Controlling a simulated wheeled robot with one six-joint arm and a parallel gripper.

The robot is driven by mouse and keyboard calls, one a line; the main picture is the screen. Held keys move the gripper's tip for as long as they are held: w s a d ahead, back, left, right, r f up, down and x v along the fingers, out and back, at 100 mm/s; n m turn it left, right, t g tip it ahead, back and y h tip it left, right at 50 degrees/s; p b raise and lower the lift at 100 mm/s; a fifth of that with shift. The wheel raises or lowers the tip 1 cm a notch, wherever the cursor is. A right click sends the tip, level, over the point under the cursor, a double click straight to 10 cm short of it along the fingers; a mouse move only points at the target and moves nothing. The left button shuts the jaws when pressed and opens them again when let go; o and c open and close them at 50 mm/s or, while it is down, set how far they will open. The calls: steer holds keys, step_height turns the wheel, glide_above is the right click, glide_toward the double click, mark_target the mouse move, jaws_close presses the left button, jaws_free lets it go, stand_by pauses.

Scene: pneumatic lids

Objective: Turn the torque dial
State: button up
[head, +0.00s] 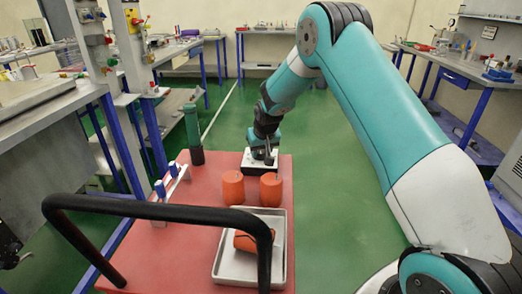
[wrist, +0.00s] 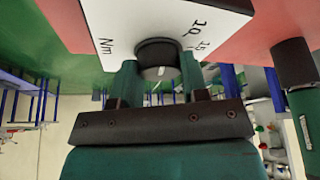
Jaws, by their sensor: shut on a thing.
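The torque dial (wrist: 157,50) is a dark round knob with a pale face on a white box (wrist: 110,22) marked "Nm" and with scale numbers. The white box (head: 246,163) also shows in the head view at the far edge of the red cart top. My gripper (wrist: 157,74) has one teal finger on each side of the dial and is shut on it. In the head view my gripper (head: 264,150) reaches down to the box and hides the dial. The dial's exact setting is too small to read.
On the red cart top (head: 185,245) stand two orange cylinders (head: 232,187) (head: 271,188) and a green cylinder with a dark base (head: 192,130). A metal tray (head: 229,268) holds another orange piece (head: 252,241). A small white rack (head: 170,184) and a black handle (head: 160,209) stand left and in front.

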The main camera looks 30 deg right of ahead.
steer(key=m+h, duration=0.1)
steer(key=m, duration=0.3)
steer(key=shift+a+m+g+h, duration=0.1)
steer(key=shift+m+g+h, duration=0.2)
steer(key=shift+h, duration=0.1)
steer(key=shift+m+g+h+b, duration=0.3)
steer(key=shift+m+h, duration=0.2)
steer(key=shift+m, duration=1)
steer(key=o, duration=0.9)
steer(key=shift+o, duration=0.2)
steer(key=shift+r, duration=0.1)
